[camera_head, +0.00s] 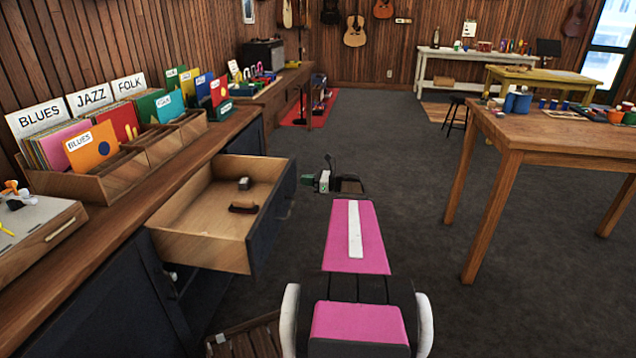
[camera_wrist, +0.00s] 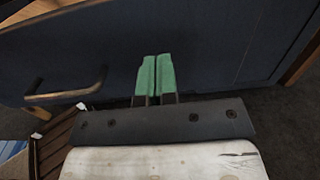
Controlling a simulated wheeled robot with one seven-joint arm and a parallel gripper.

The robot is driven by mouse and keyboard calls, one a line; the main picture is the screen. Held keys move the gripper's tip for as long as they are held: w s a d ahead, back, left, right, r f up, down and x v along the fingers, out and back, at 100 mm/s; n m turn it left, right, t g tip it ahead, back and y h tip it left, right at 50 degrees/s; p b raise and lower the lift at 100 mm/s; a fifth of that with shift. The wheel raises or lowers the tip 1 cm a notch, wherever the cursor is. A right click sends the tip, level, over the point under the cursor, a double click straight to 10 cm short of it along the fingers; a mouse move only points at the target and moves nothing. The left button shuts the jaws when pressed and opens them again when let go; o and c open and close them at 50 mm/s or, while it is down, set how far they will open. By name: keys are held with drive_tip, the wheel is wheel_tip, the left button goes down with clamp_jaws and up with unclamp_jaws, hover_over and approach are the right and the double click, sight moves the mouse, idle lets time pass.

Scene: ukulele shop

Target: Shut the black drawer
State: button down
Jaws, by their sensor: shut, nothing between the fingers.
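The black drawer (camera_head: 270,215) is pulled well out of the wooden cabinet at the left in the head view. Its wooden inside shows, with a small grey object (camera_head: 244,184) and a dark brown object (camera_head: 243,207) lying in it. My gripper (camera_head: 322,181) is just right of the drawer's dark front, at about the height of its upper part. In the wrist view, the green fingertips (camera_wrist: 156,75) are shut together with nothing between them, in front of the dark drawer front (camera_wrist: 200,50). A handle (camera_wrist: 75,92) is left of the fingers. I cannot tell whether the fingertips touch the front.
The cabinet top (camera_head: 130,222) bears record bins (camera_head: 120,178) marked Blues, Jazz and Folk. A wooden slatted crate (camera_head: 245,340) stands on the floor below the drawer. A wooden table (camera_head: 560,135) is at the right. The grey floor between is clear.

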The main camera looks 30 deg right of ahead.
sight(290, 178)
drive_tip(key=shift+x, duration=2)
drive_tip(key=shift+a, duration=0.1)
drive_tip(key=x, duration=3.2)
drive_tip(key=shift+w+a, duration=0.1)
drive_tip(key=shift+w, duration=0.05)
drive_tip(key=shift+w+a, duration=0.1)
